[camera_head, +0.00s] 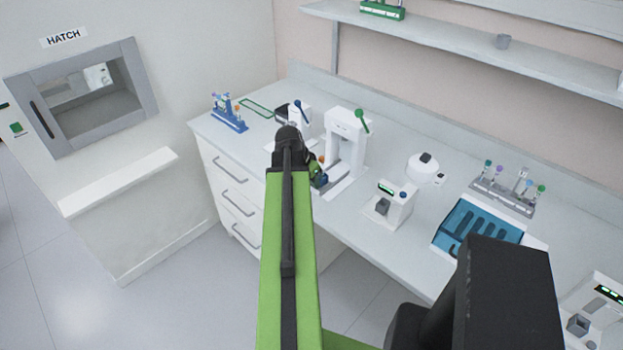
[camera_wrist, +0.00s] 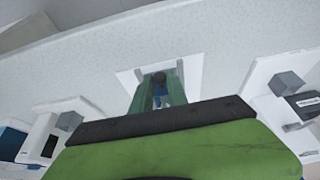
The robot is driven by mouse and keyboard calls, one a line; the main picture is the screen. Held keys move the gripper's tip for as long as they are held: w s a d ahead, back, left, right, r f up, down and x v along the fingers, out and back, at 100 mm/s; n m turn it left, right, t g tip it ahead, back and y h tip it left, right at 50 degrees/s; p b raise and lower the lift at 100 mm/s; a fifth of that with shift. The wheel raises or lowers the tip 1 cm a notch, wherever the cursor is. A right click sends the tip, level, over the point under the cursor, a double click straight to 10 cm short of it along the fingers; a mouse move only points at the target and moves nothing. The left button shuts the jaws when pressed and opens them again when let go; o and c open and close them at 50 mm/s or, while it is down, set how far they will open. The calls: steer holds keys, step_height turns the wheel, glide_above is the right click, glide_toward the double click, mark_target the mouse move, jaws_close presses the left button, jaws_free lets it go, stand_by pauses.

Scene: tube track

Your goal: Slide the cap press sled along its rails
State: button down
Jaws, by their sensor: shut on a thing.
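The cap press (camera_head: 346,138) is a white machine with a green lever, standing on the bench on a white base. My gripper (camera_head: 315,172) is at the front of this base, partly hidden by my arm. A blue part of the sled (camera_head: 321,181) shows beside the fingers in the head view.
A small white device with a green display (camera_head: 388,205) stands right of the press. A round white device (camera_head: 426,168), a blue tray (camera_head: 476,228) and a tube rack (camera_head: 505,190) stand farther right. A blue rack (camera_head: 229,115) is at the left end. The wall hatch (camera_head: 90,100) is left.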

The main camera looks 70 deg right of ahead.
steer(key=shift+w+a, duration=0.15)
steer(key=shift+a, duration=0.1)
steer(key=c, duration=1.3)
jaws_free()
steer(key=shift+d, duration=0.1)
steer(key=shift+r+p, duration=0.4)
steer(key=shift+p, duration=0.05)
steer(key=p+v, duration=1.5)
steer(key=v, duration=0.1)
steer(key=shift+r, duration=0.3)
